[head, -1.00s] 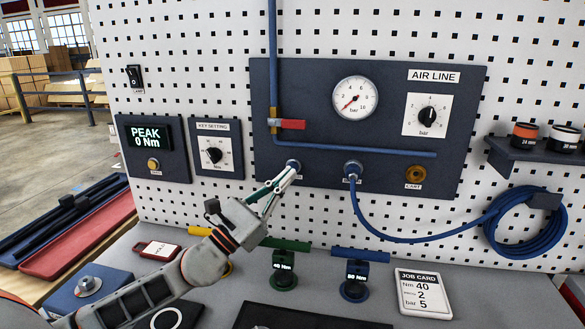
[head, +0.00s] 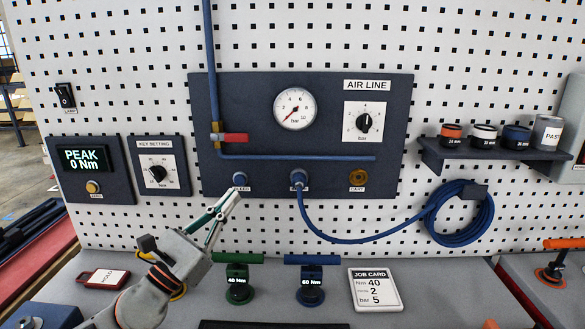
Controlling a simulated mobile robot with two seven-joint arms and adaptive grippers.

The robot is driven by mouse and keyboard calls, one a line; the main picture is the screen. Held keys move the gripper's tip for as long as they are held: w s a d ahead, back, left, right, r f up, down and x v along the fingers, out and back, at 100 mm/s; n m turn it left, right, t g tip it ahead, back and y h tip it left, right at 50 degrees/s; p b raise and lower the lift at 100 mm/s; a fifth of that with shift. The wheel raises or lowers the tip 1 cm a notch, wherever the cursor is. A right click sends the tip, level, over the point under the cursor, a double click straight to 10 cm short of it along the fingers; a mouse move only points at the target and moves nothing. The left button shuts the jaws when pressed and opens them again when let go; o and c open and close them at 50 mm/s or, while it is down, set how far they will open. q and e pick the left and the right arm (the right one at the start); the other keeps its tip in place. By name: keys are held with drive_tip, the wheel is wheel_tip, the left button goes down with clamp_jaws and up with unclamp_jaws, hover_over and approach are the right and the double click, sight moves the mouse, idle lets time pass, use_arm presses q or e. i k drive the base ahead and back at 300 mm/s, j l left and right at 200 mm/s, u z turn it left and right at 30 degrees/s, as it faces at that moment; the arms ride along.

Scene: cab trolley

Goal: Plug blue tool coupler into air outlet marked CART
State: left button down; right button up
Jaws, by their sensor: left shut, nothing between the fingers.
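The blue tool coupler (head: 299,180) sits at the middle outlet of the air panel, with a blue hose running down from it; the label there is partly covered. The brass air outlet marked CART (head: 357,177) is to its right, with nothing plugged in. A blue-grey round fitting (head: 240,180) is at the left, its label partly hidden and ending in "LEED". My left gripper (head: 231,196) is shut and empty, its tips just below that fitting and left of the coupler. My right gripper is not in view.
The blue hose coil (head: 459,213) hangs at right, below a shelf (head: 436,160) of small pots. The red-handled valve (head: 235,138) and gauge (head: 295,109) are above the outlets. Green (head: 238,275) and blue (head: 311,277) tools and the job card (head: 375,290) are on the bench below.

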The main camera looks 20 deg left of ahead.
sight(299, 180)
drive_tip(key=k+j, duration=0.3)
drive_tip(key=k, duration=0.15)
drive_tip(key=k+j, duration=0.3)
drive_tip(key=k, duration=0.15)
drive_tip(key=k+j, duration=0.3)
drive_tip(key=k, duration=0.2)
